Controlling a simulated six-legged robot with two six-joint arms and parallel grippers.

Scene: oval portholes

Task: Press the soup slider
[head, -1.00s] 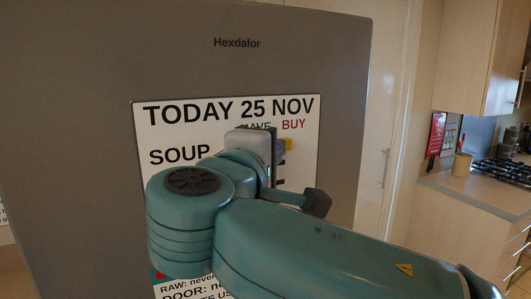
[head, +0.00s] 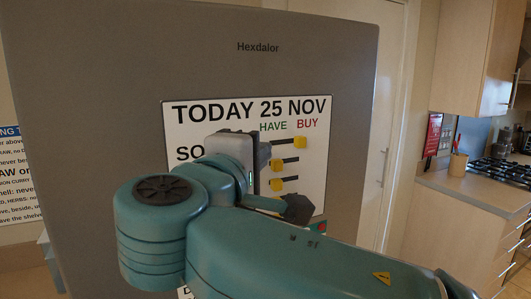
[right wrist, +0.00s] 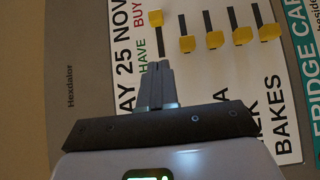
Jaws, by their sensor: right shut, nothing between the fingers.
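The board (head: 240,122) headed TODAY 25 NOV hangs on the grey fridge door. Its top row is the soup row; the label is partly hidden behind my arm. The yellow soup slider knob (head: 300,142) sits under BUY at the right end of its dark track. In the right wrist view the soup knob (right wrist: 155,18) lies just beyond my closed fingertips, with a gap. My right gripper (head: 266,154) is shut and empty, left of the soup knob; it also shows in the right wrist view (right wrist: 164,66). My left gripper is out of view.
Other yellow knobs (head: 278,185) sit below, under HAVE, close to my right gripper. A fridge care sign (right wrist: 300,60) is beside the board. A kitchen counter (head: 460,190) with a hob stands at the right. A poster (head: 18,180) is on the left wall.

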